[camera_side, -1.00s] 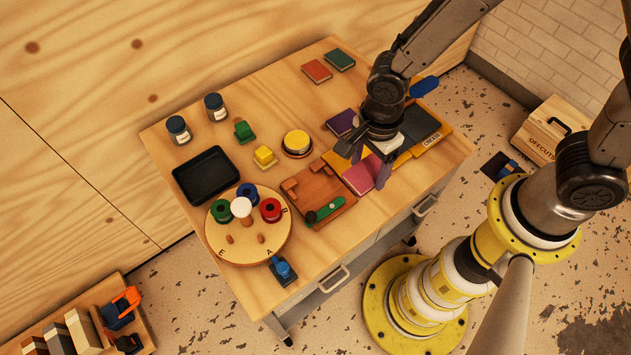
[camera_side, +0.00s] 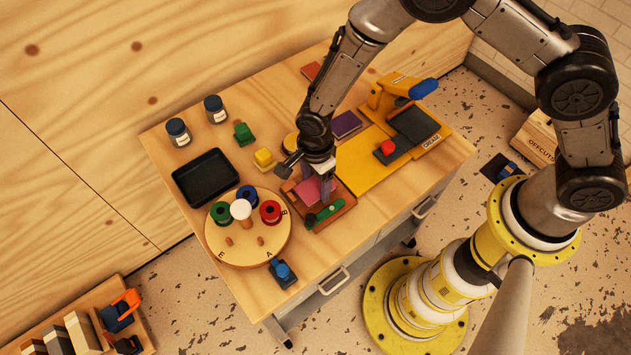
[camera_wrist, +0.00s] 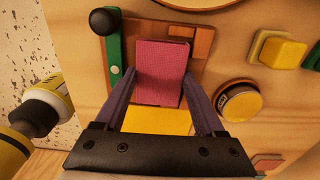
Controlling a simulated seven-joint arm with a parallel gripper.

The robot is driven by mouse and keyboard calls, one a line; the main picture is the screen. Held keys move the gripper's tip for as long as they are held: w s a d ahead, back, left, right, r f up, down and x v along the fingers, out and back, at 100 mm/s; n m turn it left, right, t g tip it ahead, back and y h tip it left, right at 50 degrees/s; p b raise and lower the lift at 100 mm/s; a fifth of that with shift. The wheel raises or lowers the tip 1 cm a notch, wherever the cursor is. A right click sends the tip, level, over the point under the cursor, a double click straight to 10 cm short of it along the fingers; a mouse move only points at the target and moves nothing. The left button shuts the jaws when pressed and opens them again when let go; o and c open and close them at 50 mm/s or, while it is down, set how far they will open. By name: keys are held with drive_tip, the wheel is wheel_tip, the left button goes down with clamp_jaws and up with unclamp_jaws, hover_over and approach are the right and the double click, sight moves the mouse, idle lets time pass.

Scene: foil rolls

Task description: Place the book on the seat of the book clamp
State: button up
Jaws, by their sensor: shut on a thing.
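The book is a pink block (camera_side: 309,190); in the wrist view it (camera_wrist: 160,72) lies flat between my two fingers. My gripper (camera_side: 318,188) is shut on its sides and points down over the book clamp. The book clamp is a reddish-brown wooden base (camera_side: 344,204) with a green lever (camera_side: 326,212) and black knob; in the wrist view, its lever (camera_wrist: 114,58) is left of the book and its wood (camera_wrist: 201,43) shows beyond it. The book covers much of the clamp's middle. I cannot tell whether it touches the seat.
Left of the clamp is a round board (camera_side: 228,248) with coloured spools. A yellow press board (camera_side: 362,172) with a dark plate lies to the right. A purple book (camera_side: 346,124) lies behind, and a yellow tin (camera_wrist: 238,101) is near my right finger. A black tray (camera_side: 205,177) is farther left.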

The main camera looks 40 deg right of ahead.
sight(316, 186)
drive_tip(key=shift+f, duration=0.25)
drive_tip(key=shift+f, duration=0.1)
drive_tip(key=o, duration=1.1)
wheel_tip(316, 186, up, 12)
drive_tip(key=shift+r, duration=0.25)
